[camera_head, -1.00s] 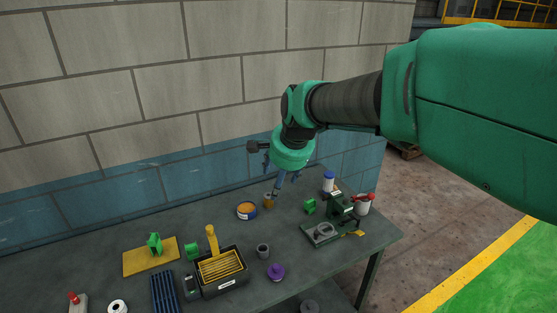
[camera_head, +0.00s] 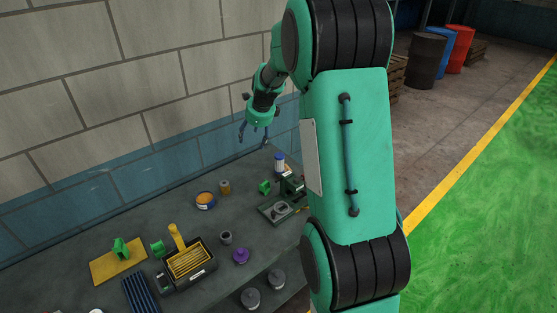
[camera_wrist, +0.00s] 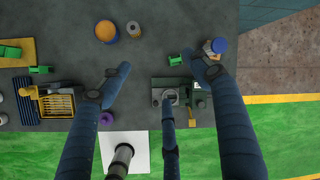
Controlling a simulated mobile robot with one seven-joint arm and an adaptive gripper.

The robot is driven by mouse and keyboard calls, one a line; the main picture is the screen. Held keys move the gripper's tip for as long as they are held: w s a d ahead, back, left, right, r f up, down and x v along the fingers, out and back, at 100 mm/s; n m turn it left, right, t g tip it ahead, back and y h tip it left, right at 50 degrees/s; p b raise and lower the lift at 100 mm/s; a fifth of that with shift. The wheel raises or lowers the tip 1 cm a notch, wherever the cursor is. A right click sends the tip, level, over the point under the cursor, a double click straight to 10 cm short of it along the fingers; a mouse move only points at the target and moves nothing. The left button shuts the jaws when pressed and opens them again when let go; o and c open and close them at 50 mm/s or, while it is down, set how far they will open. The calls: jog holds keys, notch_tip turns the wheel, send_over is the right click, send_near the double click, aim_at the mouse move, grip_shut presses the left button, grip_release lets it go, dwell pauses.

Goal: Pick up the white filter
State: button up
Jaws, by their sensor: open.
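A white cylinder with a blue top (camera_head: 279,164) stands upright toward the back right of the bench; it may be the white filter, but I cannot tell for sure. It also shows in the wrist view (camera_wrist: 215,46), close beside the tip of the right finger in the picture. My gripper (camera_head: 254,138) is open and empty, raised above the back of the bench, up and left of the cylinder. In the wrist view my gripper (camera_wrist: 158,70) has its fingers spread wide over the bench, with nothing between them held.
My arm hides the bench's right end.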

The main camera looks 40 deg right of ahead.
jog(key=w+d+f+m+p, duration=0.3)
jog(key=d+f+m+p, duration=0.15)
jog(key=d, duration=0.45)
jog(key=m+p, duration=0.3)
jog(key=m, duration=0.4)
send_near(280, 156)
notch_tip(280, 156, up, 2)
jog(key=shift+r+n+g, duration=0.1)
jog(key=shift+n+g, duration=0.15)
jog(key=shift+g, duration=0.05)
jog(key=shift+p+x, duration=0.6)
jog(key=shift+x, duration=3.7)
jog(key=shift+d, duration=0.1)
jog(key=shift+p+x, duration=0.5)
jog(key=shift+x, duration=2.1)
jog(key=shift+s, duration=0.1)
